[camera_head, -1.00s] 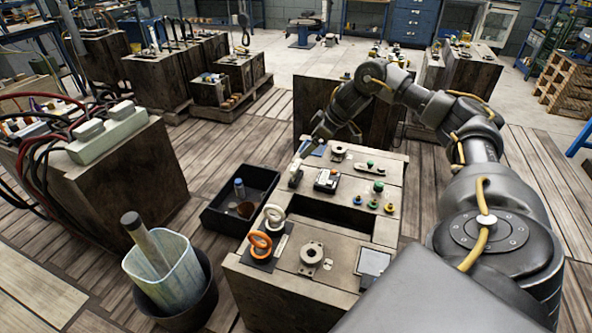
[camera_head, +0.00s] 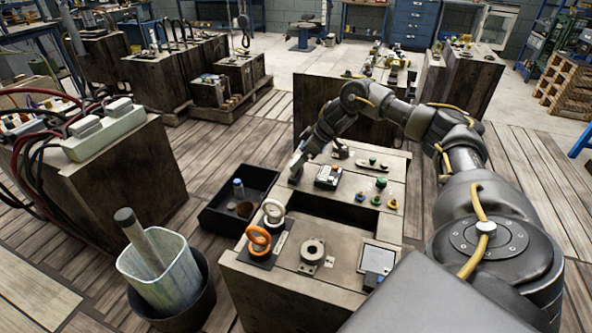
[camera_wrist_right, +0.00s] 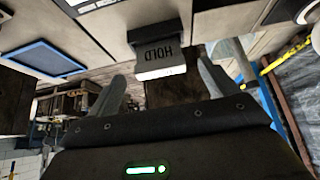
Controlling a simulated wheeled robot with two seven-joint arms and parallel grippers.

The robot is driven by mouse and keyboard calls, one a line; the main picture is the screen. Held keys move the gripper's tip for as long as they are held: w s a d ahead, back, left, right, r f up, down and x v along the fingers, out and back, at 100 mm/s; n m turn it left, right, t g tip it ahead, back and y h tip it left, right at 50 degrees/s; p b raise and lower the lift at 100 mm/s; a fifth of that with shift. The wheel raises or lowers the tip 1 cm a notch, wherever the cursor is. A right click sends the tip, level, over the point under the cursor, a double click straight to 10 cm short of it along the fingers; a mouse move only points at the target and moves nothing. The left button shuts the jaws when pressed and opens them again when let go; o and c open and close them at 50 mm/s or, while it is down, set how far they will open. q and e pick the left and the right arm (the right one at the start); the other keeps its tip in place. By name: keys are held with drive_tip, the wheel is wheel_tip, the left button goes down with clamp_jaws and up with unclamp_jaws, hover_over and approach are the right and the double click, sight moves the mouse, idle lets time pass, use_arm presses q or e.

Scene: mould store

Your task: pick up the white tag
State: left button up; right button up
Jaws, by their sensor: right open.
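The white tag (camera_wrist_right: 162,55) shows in the right wrist view as a small block with a pale edge and the word HOLD, upside down. It lies ahead of my right gripper (camera_wrist_right: 163,77), between the lines of its two spread fingers, with nothing clasped. Whether the fingers reach past its sides is hard to tell. In the head view my right gripper (camera_head: 297,170) is low at the back left corner of the near wooden block (camera_head: 268,292). There the hand and small size keep me from picking out the tag surely. My left gripper is out of view.
The block top also holds an orange ring (camera_head: 259,240), a pale ring (camera_head: 273,211), a round flanged part (camera_head: 313,251) and a green knob (camera_head: 381,183). A black tray (camera_head: 215,222) and a bucket (camera_head: 198,310) stand to its left. A blue-edged panel (camera_wrist_right: 45,60) shows in the wrist view.

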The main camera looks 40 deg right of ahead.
drive_tip(key=shift+w+a+f, duration=0.15)
drive_tip(key=shift+f, duration=0.1)
drive_tip(key=x, duration=0.3)
drive_tip(key=shift+w+a+f+b, duration=0.1)
drive_tip(key=shift+w+f+b, duration=0.15)
drive_tip(key=shift+w+b, duration=0.15)
drive_tip(key=shift+w+a+f, duration=0.1)
drive_tip(key=shift+w+f, duration=0.05)
drive_tip(key=shift+f, duration=0.2)
drive_tip(key=c, duration=1.1)
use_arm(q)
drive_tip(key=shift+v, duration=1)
use_arm(e)
drive_tip(key=shift+o, duration=0.2)
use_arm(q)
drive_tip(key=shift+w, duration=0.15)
use_arm(e)
drive_tip(key=shift+r, duration=0.1)
